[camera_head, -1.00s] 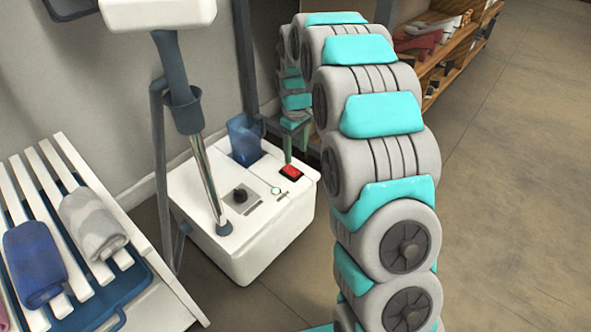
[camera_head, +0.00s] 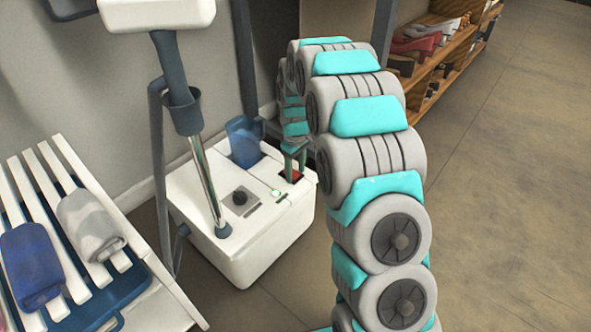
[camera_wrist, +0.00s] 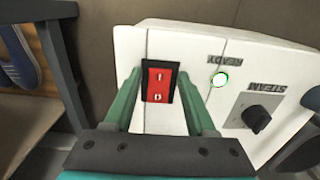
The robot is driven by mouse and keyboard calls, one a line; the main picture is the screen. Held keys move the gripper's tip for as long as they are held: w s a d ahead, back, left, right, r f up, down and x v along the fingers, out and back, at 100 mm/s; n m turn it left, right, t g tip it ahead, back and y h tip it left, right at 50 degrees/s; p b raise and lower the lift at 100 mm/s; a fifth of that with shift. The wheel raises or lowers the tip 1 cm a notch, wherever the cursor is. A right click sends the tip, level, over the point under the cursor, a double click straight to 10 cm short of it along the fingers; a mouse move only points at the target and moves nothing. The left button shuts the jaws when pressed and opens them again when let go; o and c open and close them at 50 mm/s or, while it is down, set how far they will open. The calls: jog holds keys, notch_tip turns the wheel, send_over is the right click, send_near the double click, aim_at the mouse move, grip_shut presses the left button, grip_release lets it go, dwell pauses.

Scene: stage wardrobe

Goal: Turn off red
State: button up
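The red rocker switch (camera_head: 297,176) sits in a black frame on top of a white box-shaped steamer base (camera_head: 250,255). In the wrist view the red switch (camera_wrist: 158,88) shows its two markings, upper and lower. My gripper (camera_head: 293,158) is over the switch and partly hides it in the head view. In the wrist view my gripper (camera_wrist: 160,72) is open, its green fingers on either side of the switch with nothing between them. I cannot tell whether a finger touches the box.
A green-ringed READY light (camera_wrist: 219,80) and a black STEAM knob (camera_wrist: 256,119) are beside the switch. A blue water tank (camera_head: 243,142) and a metal pole (camera_head: 207,185) rise from the base. A slatted bench (camera_head: 60,160) with folded cloths stands left. Floor is clear at right.

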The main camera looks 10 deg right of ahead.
grip_shut()
dwell(0.3)
jog(key=shift+w+r+g+h+p, duration=0.25)
jog(key=shift+g+h+p, duration=0.15)
jog(key=shift+g+p, duration=0.3)
jog(key=shift+w+a+g+h+p, duration=0.1)
jog(key=shift+a+g+h+p, duration=0.1)
jog(key=shift+g+h+p, duration=0.35)
jog(key=shift+o, duration=1.2)
grip_release()
